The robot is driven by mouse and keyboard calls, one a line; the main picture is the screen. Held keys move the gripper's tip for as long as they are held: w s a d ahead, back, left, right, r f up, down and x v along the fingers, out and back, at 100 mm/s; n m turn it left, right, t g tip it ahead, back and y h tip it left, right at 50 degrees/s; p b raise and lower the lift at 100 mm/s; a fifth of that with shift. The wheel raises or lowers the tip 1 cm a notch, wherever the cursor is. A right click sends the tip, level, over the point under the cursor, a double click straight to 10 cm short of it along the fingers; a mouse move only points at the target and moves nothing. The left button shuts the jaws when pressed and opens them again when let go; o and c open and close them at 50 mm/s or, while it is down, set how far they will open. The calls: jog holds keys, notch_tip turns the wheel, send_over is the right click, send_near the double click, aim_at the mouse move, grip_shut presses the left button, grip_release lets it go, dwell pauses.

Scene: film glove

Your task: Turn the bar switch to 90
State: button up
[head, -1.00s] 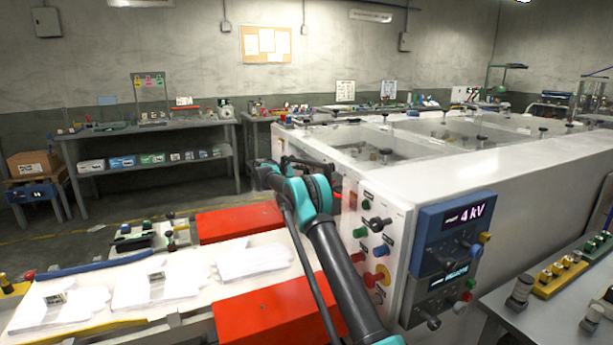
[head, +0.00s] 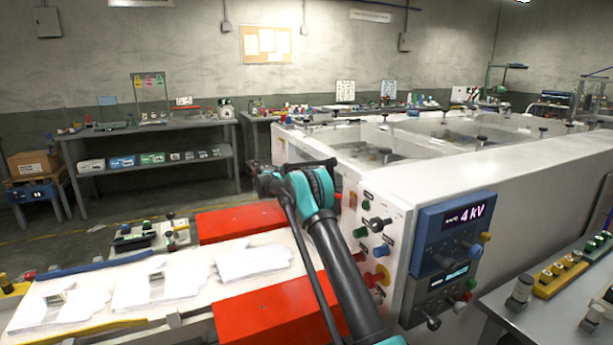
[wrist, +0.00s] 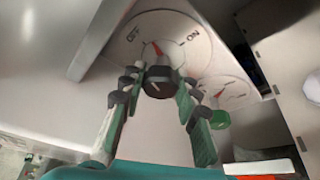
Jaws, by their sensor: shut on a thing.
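The bar switch (wrist: 157,86) is a dark knob in the middle of a pale round dial plate (wrist: 158,30) marked OFF and ON in the wrist view. A red pointer mark above the knob points up and a little left, between the two labels. My gripper (wrist: 160,80) is shut on the knob, one finger on each side. In the head view my gripper (head: 268,182) is at the near left end of the white machine. There my arm hides the switch and most of the fingers.
A second dial (wrist: 228,90) and a green knob (wrist: 220,119) sit close to the right finger. The white machine (head: 480,165) carries more knobs and a blue 4 kV display (head: 455,235). A red block (head: 240,221) and a belt with white gloves (head: 155,287) lie below my arm.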

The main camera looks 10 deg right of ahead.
jog(key=m+t, duration=0.1)
jog(key=m, duration=0.2)
jog(key=m+t+h, duration=0.1)
jog(key=m, duration=0.2)
jog(key=shift+h, duration=0.3)
jog(key=m+h, duration=0.1)
jog(key=m, duration=0.2)
jog(key=m+h, duration=0.1)
jog(key=m, duration=0.3)
jog(key=shift+r+t+h, duration=0.1)
jog(key=shift+t+h, duration=0.3)
jog(key=shift+m, duration=0.4)
jog(key=o, duration=1.2)
jog(key=shift+r, duration=0.1)
jog(key=shift+a, duration=0.1)
jog(key=v, duration=1.2)
